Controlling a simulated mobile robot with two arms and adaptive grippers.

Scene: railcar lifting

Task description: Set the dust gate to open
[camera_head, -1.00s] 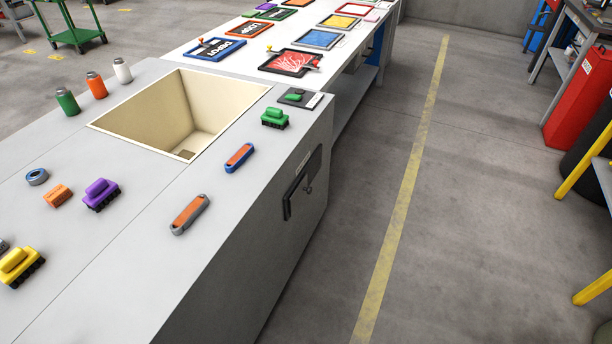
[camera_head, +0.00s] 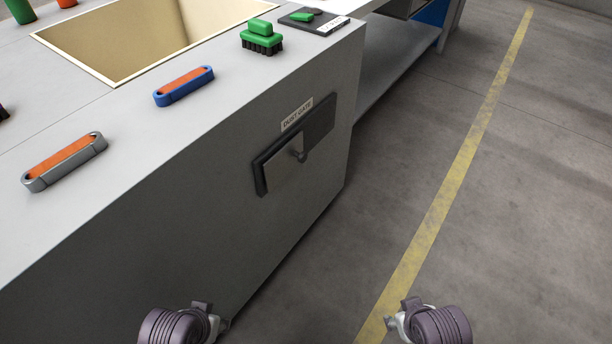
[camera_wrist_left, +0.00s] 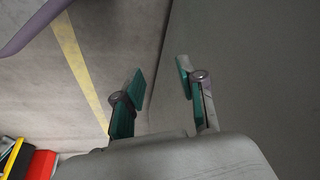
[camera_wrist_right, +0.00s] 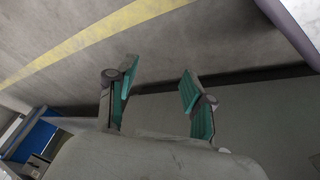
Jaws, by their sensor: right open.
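The dust gate (camera_head: 284,168) is on the grey front side of the bench, under a label reading "DUST GATE" (camera_head: 297,115). Its grey sliding plate with a small dark knob (camera_head: 299,155) covers the left part of a dark frame (camera_head: 320,119); the right part of the frame shows dark. My left gripper (camera_wrist_left: 161,88) is open and empty in the left wrist view, beside the bench side. My right gripper (camera_wrist_right: 158,85) is open and empty in the right wrist view. In the head view both arms show at the bottom edge, well below and apart from the gate.
On the bench top (camera_head: 225,113) lie a grey-orange tool (camera_head: 65,162), a blue-orange tool (camera_head: 184,86) and a green brush (camera_head: 262,38), near a cream basin (camera_head: 130,35). A lower shelf (camera_head: 400,60) extends behind. The floor with a yellow line (camera_head: 455,180) is clear.

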